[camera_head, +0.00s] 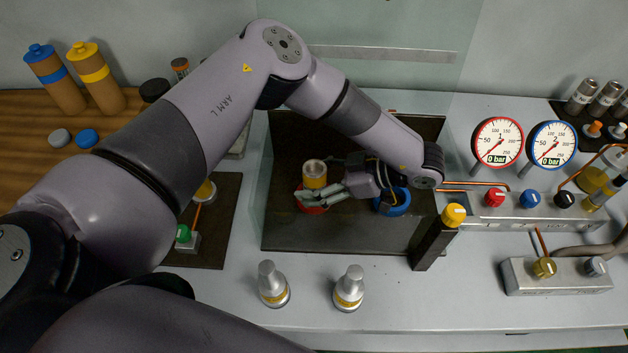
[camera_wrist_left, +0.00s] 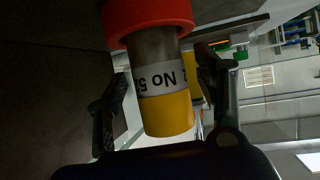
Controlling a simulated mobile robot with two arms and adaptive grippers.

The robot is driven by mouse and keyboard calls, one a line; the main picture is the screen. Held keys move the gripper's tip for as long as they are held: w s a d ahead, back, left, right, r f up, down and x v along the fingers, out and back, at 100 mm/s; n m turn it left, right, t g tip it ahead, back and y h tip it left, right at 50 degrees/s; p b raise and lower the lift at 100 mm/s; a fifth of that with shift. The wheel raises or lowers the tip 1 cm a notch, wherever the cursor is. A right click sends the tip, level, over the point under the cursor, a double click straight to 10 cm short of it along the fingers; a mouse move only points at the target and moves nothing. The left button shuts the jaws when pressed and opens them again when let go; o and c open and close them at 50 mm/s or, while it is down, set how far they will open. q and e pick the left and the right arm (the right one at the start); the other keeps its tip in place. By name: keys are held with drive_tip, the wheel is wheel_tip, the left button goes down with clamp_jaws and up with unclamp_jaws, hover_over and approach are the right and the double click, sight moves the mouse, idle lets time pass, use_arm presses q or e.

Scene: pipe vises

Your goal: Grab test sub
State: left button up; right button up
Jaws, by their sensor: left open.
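A short pipe piece, taken as the test sub (camera_head: 314,170), stands upright in a red ring vise (camera_head: 313,205) on the dark mat. Its top is yellow. In the left wrist view the sub (camera_wrist_left: 165,112) shows a grey body, a white label reading "No" with a partly hidden digit, and a yellow end; it comes out of the red ring (camera_wrist_left: 150,18). My left gripper (camera_head: 325,193) reaches in from the right, close beside the sub. In the left wrist view the open fingers (camera_wrist_left: 160,98) lie on either side of it; contact cannot be seen. My right gripper is not in view.
A blue ring vise (camera_head: 393,207) sits right of the red one, partly under my wrist. A dark post with a yellow knob (camera_head: 453,215) stands at the mat's right edge. Two silver cones (camera_head: 272,285) (camera_head: 348,288) stand in front. Gauges (camera_head: 497,142) and valve blocks are on the right.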

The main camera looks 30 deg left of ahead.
use_arm(q)
drive_tip(key=shift+a+f, duration=0.1)
drive_tip(key=shift+a, duration=0.05)
drive_tip(key=shift+c, duration=0.4)
clamp_jaws()
idle(0.4)
